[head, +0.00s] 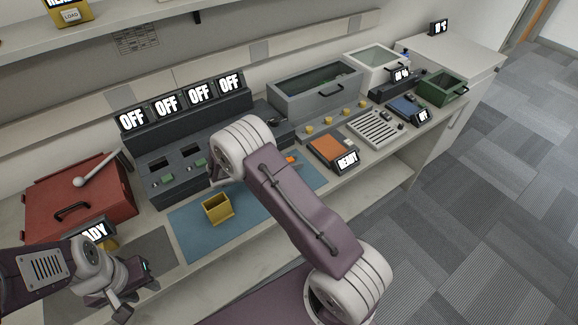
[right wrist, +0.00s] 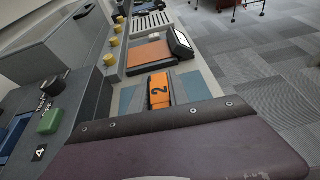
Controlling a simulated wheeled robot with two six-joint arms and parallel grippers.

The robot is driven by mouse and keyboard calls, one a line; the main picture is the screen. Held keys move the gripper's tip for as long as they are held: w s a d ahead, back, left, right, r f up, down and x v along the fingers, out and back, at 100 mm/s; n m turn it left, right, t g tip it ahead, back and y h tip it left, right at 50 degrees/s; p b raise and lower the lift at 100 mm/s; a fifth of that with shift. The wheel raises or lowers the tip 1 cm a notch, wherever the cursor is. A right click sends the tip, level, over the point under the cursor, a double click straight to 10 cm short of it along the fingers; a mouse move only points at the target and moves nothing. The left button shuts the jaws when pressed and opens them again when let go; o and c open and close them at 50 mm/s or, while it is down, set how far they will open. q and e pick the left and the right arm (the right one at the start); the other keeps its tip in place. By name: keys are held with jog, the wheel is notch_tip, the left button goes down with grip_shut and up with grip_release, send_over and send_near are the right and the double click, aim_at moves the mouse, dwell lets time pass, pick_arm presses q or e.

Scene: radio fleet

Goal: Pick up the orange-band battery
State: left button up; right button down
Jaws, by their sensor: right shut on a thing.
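The orange-band battery (right wrist: 159,90), an orange block marked 2 with a dark side, shows in the right wrist view just beyond my purple wrist. In the head view only a small orange part of it (head: 291,159) shows beside my right arm, over the blue mat (head: 190,232). My left gripper (head: 134,290) is at the lower left in the head view, open and empty near the counter's front.
A yellow open box (head: 217,208) stands on the mat. A red case (head: 80,200) is at the left. A charger with slots (head: 175,168) and OFF displays stands behind. An orange pad (head: 331,150) with a READY sign and a slatted tray (head: 377,128) lie to the right.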

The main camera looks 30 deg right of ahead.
jog(key=shift+r, duration=0.4)
jog(key=r, duration=0.2)
jog(key=s+r, duration=0.1)
jog(key=r, duration=0.1)
jog(key=shift+s, duration=0.1)
jog(key=s+a+r, duration=0.1)
jog(key=s+r, duration=0.5)
jog(key=s, duration=0.4)
jog(key=shift+s, duration=0.25)
